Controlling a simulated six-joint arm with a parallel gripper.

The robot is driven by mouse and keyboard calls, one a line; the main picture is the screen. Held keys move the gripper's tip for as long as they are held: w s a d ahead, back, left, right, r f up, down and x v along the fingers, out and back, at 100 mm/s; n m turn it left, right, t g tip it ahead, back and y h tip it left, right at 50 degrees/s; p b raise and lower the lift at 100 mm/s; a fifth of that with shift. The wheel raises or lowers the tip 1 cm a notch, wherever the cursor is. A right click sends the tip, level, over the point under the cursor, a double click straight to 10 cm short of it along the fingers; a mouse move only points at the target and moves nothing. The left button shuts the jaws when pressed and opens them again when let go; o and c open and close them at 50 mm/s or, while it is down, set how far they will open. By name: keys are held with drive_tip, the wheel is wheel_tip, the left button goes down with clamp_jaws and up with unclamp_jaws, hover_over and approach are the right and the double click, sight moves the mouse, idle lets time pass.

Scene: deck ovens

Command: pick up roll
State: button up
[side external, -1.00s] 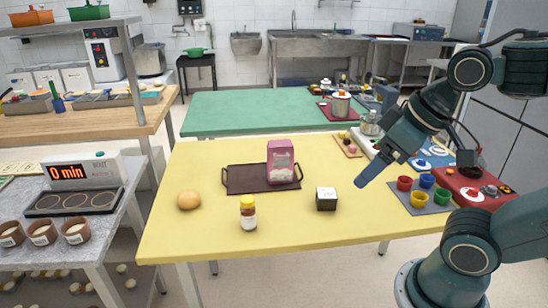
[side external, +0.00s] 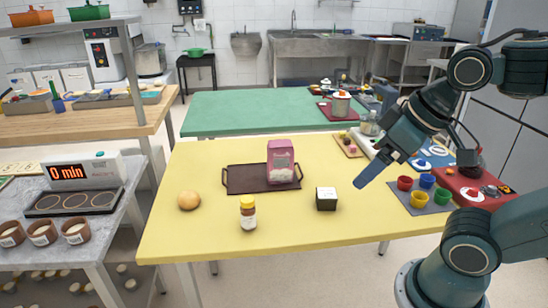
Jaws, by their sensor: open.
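The roll (side external: 189,201) is a round, golden-brown bun. It sits on the left part of the yellow table (side external: 300,238), left of the dark tray. My gripper (side external: 358,185) is open and empty, above the right part of the table and far to the right of the roll. Its fingers point down and to the left. From this side only one finger shows clearly.
A dark tray (side external: 240,184) holds a pink bag (side external: 280,160). A yellow-capped bottle (side external: 248,212) and a small dark box with a white top (side external: 326,198) stand between my gripper and the roll. Colored cups (side external: 419,200) are at right. The table's front left is clear.

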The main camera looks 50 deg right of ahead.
drive_tip(key=w+a+r+n+y, duration=0.15)
drive_tip(key=w+n, duration=0.35)
drive_tip(key=w, duration=2.1)
drive_tip(key=w+f+n+y, duration=0.2)
drive_tip(key=w+f, duration=0.5)
drive_tip(key=w, duration=0.4)
drive_tip(key=n+g+y, duration=0.1)
drive_tip(key=n, duration=0.1)
approach(191, 193)
drive_tip(key=v, duration=0.3)
drive_tip(key=shift+s+d+r, duration=0.1)
drive_tip(key=shift+s+d, duration=0.05)
drive_tip(key=shift+s, duration=0.1)
drive_tip(key=shift+x, duration=4.3)
